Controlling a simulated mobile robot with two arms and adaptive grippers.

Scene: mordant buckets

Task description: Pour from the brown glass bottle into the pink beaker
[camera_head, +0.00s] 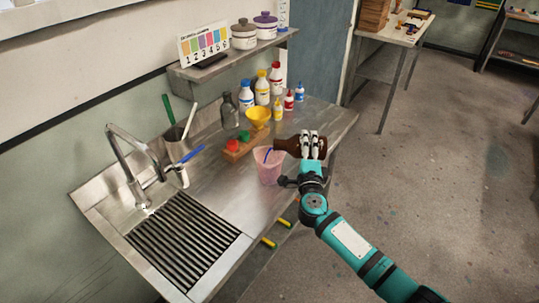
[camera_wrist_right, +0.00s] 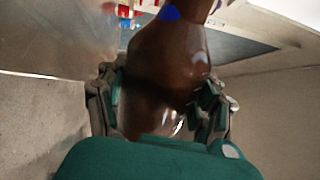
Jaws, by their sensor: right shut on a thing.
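The brown glass bottle (camera_head: 287,145) lies nearly horizontal in the head view, its neck pointing left over the far rim of the pink beaker. My right gripper (camera_head: 313,143) is shut around its body. In the right wrist view the bottle (camera_wrist_right: 165,65) fills the space between the fingers. The pink beaker (camera_head: 268,171) stands upright on the steel counter, just below and left of the bottle. A blue mark or rod shows at its mouth. Whether liquid leaves the bottle is too small to tell. My left gripper is not in view.
A wooden block with red and green caps (camera_head: 240,150) and a yellow funnel (camera_head: 258,117) sit behind the beaker. Several bottles stand along the wall. A sink with a tap (camera_head: 130,150) and drain grate (camera_head: 190,248) is at left. The counter in front of the beaker is clear.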

